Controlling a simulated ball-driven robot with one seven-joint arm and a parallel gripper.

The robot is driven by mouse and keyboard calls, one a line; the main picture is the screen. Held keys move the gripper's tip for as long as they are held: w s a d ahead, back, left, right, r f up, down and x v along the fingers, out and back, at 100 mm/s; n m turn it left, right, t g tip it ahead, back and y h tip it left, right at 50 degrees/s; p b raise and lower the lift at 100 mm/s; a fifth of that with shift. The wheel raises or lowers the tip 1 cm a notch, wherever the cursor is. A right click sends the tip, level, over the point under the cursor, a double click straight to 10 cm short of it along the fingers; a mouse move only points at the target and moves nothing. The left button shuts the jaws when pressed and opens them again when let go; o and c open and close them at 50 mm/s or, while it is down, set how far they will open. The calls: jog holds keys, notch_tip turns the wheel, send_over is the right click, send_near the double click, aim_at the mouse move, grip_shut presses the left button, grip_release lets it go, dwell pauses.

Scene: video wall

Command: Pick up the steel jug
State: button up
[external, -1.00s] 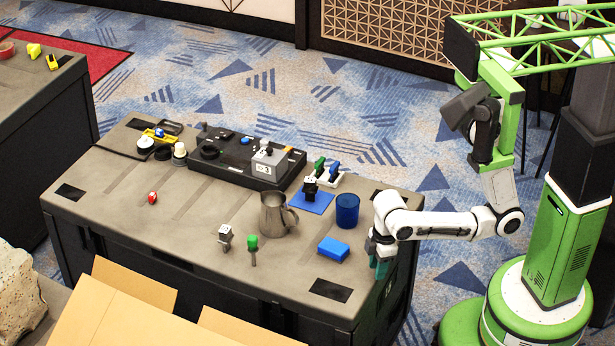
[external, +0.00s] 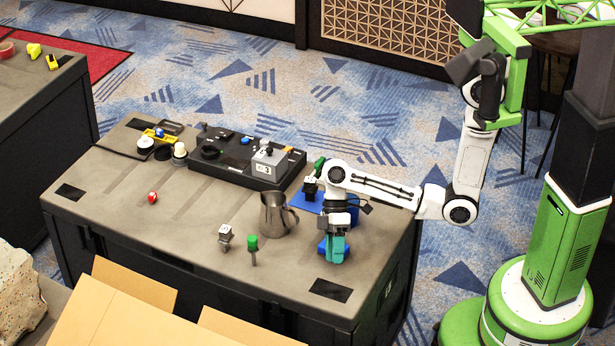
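The steel jug (external: 273,213) is a grey metal vessel standing upright on the dark table, its handle on the right side. My gripper (external: 331,254) points down, to the right of the jug and nearer the table's front edge, apart from it. Its teal fingers are in front of the blue block (external: 322,248), which they partly hide. I cannot tell how far apart the fingers are.
A green-topped tool (external: 252,245) and a small grey-white item (external: 225,235) stand left of my gripper. The blue cup (external: 353,214) is mostly hidden behind my arm. A black console (external: 235,163) lies behind the jug. The table's left front is largely clear.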

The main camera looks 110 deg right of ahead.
jog(key=w+d+n+t+y+b, duration=0.2)
jog(key=w+d+t+b, duration=0.1)
jog(key=d, duration=0.5)
jog(key=n+t+b, duration=0.5)
send_near(280, 216)
jog(key=s+a, duration=0.4)
jog(key=shift+h, duration=0.4)
jog(key=p+x, duration=0.2)
jog(key=x, duration=0.9)
grip_shut()
